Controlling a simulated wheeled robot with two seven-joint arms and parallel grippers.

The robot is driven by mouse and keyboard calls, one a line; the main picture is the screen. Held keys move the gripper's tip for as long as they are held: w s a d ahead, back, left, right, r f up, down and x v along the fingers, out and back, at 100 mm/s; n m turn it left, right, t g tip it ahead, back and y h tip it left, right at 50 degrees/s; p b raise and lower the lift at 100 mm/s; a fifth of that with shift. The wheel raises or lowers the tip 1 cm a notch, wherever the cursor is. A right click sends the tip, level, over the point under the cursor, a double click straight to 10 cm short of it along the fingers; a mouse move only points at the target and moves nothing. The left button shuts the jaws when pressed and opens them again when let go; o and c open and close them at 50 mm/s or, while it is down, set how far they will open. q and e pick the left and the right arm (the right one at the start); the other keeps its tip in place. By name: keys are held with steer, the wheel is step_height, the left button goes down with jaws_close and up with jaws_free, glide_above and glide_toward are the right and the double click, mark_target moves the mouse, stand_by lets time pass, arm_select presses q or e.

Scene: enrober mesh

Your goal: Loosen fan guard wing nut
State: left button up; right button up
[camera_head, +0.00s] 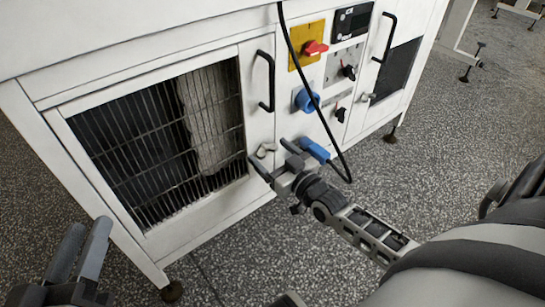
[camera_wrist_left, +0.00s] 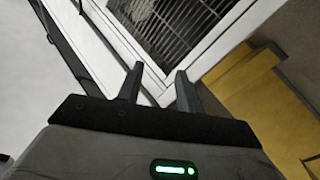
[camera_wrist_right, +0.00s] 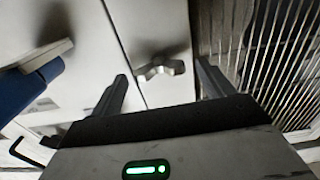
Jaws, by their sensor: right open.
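The pale metal wing nut (camera_head: 265,150) sits on the white panel at the right edge of the fan guard grille (camera_head: 165,150). In the right wrist view the wing nut (camera_wrist_right: 160,69) lies between the fingertips and beyond them, its wings roughly level. My right gripper (camera_head: 269,151) is open, with one finger on either side of the wing nut in the picture; no contact shows. In the right wrist view, my right gripper (camera_wrist_right: 162,80) is empty. My left gripper (camera_head: 90,222) is open and empty at the lower left, away from the nut; it also shows in the left wrist view (camera_wrist_left: 159,72).
A blue handle (camera_head: 315,150) stands close to the right of my right gripper. A black cable (camera_head: 318,110) hangs in front of the panel. A black door handle (camera_head: 266,82), a blue round knob (camera_head: 306,100) and a red switch (camera_head: 315,48) stick out above. The speckled floor is clear.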

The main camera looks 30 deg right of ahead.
steer(key=shift+w, duration=0.1)
steer(key=c, duration=1)
